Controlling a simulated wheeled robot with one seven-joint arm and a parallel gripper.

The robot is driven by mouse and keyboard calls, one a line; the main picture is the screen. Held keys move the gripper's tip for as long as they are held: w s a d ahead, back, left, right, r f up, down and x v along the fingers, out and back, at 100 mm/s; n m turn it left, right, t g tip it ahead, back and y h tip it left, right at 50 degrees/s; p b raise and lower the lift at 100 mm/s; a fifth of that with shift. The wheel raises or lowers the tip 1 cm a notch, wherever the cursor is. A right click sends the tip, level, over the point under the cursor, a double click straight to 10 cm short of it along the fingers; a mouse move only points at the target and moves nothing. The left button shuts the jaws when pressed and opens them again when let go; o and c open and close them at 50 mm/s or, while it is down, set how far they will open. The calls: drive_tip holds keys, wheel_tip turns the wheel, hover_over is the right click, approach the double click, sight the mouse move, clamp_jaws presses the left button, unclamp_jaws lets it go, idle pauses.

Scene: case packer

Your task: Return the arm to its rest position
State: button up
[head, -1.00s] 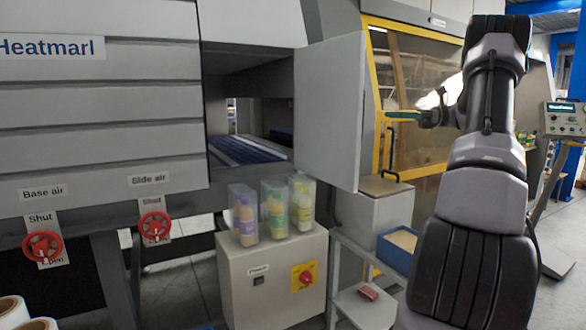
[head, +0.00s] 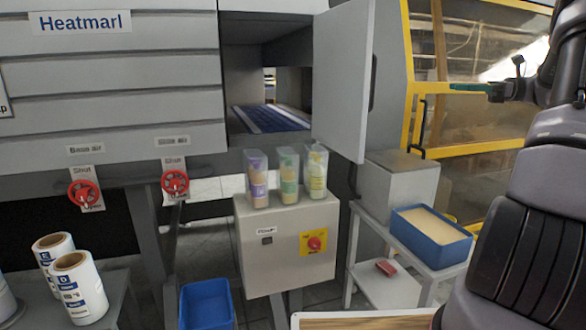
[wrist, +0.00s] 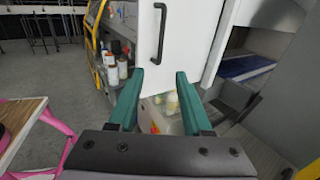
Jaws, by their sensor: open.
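My gripper (wrist: 155,105) shows in the wrist view with its two green fingers spread apart and nothing between them. Beyond the fingers are a white door with a dark handle (wrist: 159,35) and, below it, some bottles partly hidden. In the head view my gripper (head: 484,88) is at the upper right, in front of the yellow-framed machine, pointing left. My arm runs down the right edge of the picture. The gripper is clear of the open grey door (head: 343,80) and touches nothing that I can see.
A blue bin of pale material (head: 432,236) sits on a white stand. Label rolls (head: 78,287) stand at lower left. A wooden tabletop edge (head: 362,321) shows at the bottom.

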drive_tip(key=s+a+r+n+g+h, duration=0.1)
drive_tip(key=s+a+n+g+h, duration=0.25)
drive_tip(key=a, duration=0.65)
drive_tip(key=s+a+n+h, duration=0.3)
drive_tip(key=s+a+h, duration=0.1)
drive_tip(key=s+a, duration=0.4)
drive_tip(key=s+a+f+n+t+h, duration=0.1)
drive_tip(key=s+a+n+t+h, duration=0.2)
drive_tip(key=s, duration=0.6)
drive_tip(key=s+a+f+n+t+h, duration=0.2)
drive_tip(key=s+a+n+t+h, duration=0.1)
drive_tip(key=s+n, duration=0.4)
drive_tip(key=shift+s+a+f+h, duration=0.2)
drive_tip(key=shift+s+a+h, duration=0.3)
drive_tip(key=shift+s+h, duration=0.35)
drive_tip(key=shift+a, duration=0.1)
